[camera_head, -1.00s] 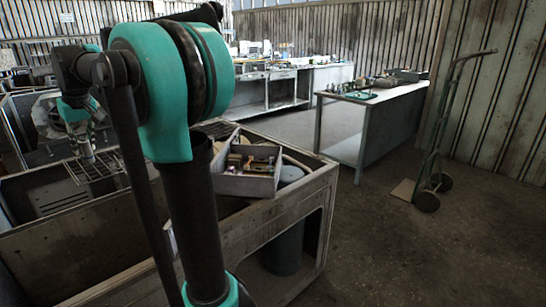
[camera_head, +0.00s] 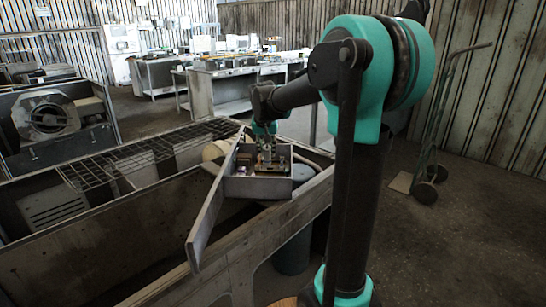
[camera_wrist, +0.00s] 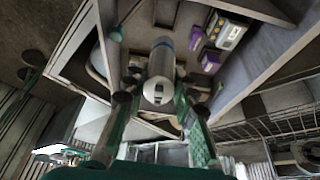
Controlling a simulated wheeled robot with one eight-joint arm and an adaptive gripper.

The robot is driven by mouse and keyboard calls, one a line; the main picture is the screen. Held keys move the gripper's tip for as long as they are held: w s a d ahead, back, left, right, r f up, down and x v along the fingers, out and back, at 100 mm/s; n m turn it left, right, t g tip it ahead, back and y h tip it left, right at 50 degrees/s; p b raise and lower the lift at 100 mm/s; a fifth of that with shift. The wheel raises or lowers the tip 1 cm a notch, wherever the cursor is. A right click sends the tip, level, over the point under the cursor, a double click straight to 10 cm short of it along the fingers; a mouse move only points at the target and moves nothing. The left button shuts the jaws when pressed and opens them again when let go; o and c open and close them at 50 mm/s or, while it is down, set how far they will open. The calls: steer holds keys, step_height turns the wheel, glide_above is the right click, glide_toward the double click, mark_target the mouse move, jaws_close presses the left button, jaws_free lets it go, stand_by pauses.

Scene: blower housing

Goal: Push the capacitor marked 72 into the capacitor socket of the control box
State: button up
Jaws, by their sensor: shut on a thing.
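My gripper (camera_wrist: 157,100) is shut on a grey cylindrical capacitor (camera_wrist: 158,70), with a finger on each side of it. One round end of the capacitor faces the wrist camera; no number is readable on it. My gripper (camera_head: 266,150) is at the box opening in the head view. I cannot make out the socket or whether the capacitor touches it.
The box's long door panel (camera_head: 207,222) stands open toward the front left. Purple parts (camera_wrist: 210,62) and a light block (camera_wrist: 230,34) sit inside the box. A wire grid (camera_head: 125,165) lies left of it on the large housing. A hand truck (camera_head: 428,170) stands at right.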

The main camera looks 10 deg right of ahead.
mark_target(268, 165)
steer(key=f, duration=0.1)
steer(key=f+m, duration=0.1)
steer(key=shift+s+d+f, duration=0.2)
steer(key=shift+f, duration=0.2)
steer(key=shift+a+f, duration=0.1)
steer(key=shift+f, duration=2.6)
steer(key=shift+s+a+f, duration=0.1)
steer(key=shift+s+f, duration=0.05)
steer(key=shift+s, duration=0.05)
steer(key=shift+f, duration=1.15)
steer(key=o, duration=1)
steer(key=shift+o, duration=0.2)
steer(key=v, duration=1.2)
steer(key=shift+a, duration=0.2)
